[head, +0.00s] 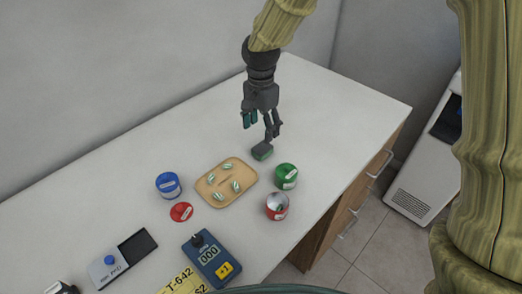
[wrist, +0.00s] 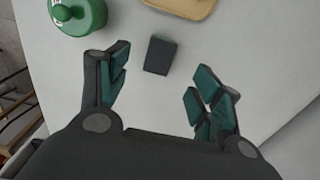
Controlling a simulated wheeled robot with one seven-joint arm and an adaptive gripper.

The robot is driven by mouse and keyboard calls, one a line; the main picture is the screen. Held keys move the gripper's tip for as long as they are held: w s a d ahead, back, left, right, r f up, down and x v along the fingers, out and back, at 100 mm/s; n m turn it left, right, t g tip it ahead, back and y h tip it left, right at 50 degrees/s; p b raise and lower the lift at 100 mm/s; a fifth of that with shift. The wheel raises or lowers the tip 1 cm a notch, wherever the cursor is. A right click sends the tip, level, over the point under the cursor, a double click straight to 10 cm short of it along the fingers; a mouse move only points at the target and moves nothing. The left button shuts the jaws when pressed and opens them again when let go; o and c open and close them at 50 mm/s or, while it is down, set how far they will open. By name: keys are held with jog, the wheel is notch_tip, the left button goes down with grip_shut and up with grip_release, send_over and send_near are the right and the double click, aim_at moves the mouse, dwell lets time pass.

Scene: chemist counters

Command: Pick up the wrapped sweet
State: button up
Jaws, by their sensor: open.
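Several small green-and-white striped pieces, which look like wrapped sweets (head: 236,186), lie on a tan tray (head: 203,192) in the head view. Only the tray's lower edge (wrist: 185,8) shows at the top of the wrist view, with no sweets visible there. My gripper (head: 259,127) is open and empty above the counter, beyond the tray and to its upper right. In the wrist view its fingers (wrist: 160,88) are spread apart. A dark block (wrist: 160,55) lies on the counter ahead of them, between the fingers and the tray.
A lidded green tin (head: 286,176) and an open red tin (head: 277,207) stand right of the tray. A blue tin (head: 168,185) and a red disc (head: 181,212) are on its left. A blue meter (head: 211,260) and scale (head: 121,257) lie nearer. The counter's far part is clear.

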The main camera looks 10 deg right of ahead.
aim_at(262, 147)
jog(key=shift+w+d+f+p, duration=0.15)
jog(key=shift+f+p, duration=0.3)
jog(key=shift+f, duration=1.85)
jog(key=shift+w+d+f+p, duration=0.15)
jog(key=shift+f+p, duration=0.3)
jog(key=shift+f, duration=1.85)
jog(key=shift+c, duration=0.2)
jog(key=c, duration=0.9)
